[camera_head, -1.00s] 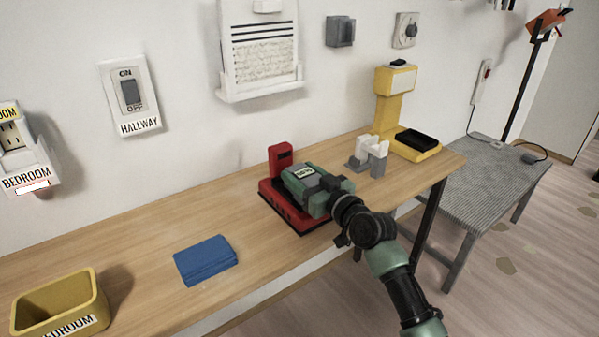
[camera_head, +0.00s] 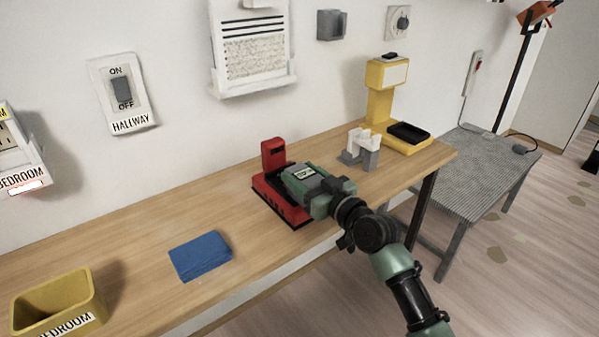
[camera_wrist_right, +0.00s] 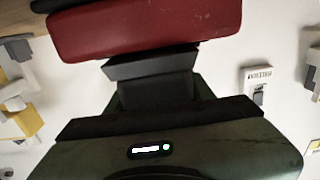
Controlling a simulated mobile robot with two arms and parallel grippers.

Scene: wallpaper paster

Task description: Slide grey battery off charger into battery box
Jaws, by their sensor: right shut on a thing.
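The red charger (camera_head: 273,154) stands on the wooden table, its upright post at the back left. My right gripper (camera_head: 297,174) is over the charger's base, shut on the grey battery (camera_head: 307,176), which is mostly hidden between its green fingers. In the right wrist view the dark grey battery (camera_wrist_right: 150,66) shows in front of the gripper's palm, with the red charger (camera_wrist_right: 150,25) beyond it. I cannot tell whether the battery touches the charger. A yellow open box (camera_head: 58,303) labelled BEDROOM is at the lower left. My left gripper is not in view.
A blue flat block (camera_head: 201,256) lies between the yellow box and the charger. A white and grey holder (camera_head: 358,150) and a yellow stand (camera_head: 380,100) are behind and right of my gripper. A grey ribbed bench (camera_head: 478,165) is beyond. Bare wood lies left of the charger.

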